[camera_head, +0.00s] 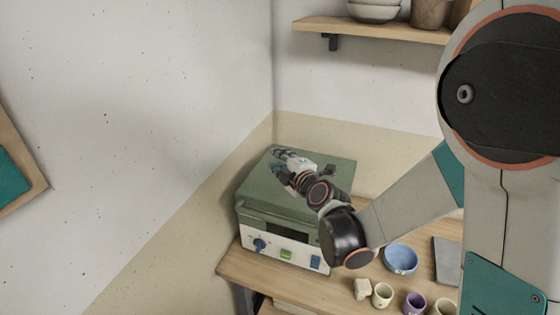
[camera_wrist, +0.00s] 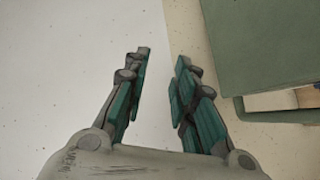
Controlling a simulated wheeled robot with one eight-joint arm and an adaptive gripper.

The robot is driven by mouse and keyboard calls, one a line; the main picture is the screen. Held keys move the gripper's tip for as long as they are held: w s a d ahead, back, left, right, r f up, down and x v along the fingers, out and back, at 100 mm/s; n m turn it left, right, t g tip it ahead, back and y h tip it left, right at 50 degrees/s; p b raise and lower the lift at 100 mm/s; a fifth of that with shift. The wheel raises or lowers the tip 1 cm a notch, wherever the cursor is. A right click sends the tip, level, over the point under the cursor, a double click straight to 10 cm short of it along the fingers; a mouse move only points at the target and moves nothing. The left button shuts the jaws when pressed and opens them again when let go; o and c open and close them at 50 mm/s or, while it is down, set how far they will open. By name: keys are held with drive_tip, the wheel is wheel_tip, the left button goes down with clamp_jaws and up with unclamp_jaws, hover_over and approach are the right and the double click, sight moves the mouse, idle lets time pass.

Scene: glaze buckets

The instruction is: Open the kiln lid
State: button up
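The kiln (camera_head: 280,240) is a green box with a pale front panel, standing on the wooden bench. Its flat green lid (camera_head: 335,168) looks down on the body in the head view. My gripper (camera_head: 280,163) appears over the lid, pointing to its far left side; the height between them is hard to judge. In the wrist view my gripper (camera_wrist: 163,58) has its two teal-padded fingers apart, with only wall between them. A green kiln surface (camera_wrist: 270,45), likely the lid, shows to the right of the fingers, apart from them. My arm hides part of the kiln's right side.
The front panel has a blue knob (camera_head: 260,245), a green switch (camera_head: 286,254) and a blue switch (camera_head: 315,262). A blue bowl (camera_head: 400,259) and several small cups stand on the bench (camera_head: 235,264) at right. A shelf (camera_head: 370,29) with bowls hangs above. Walls stand close behind and left.

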drive_tip(key=v, duration=1.2)
drive_tip(key=shift+o, duration=0.2)
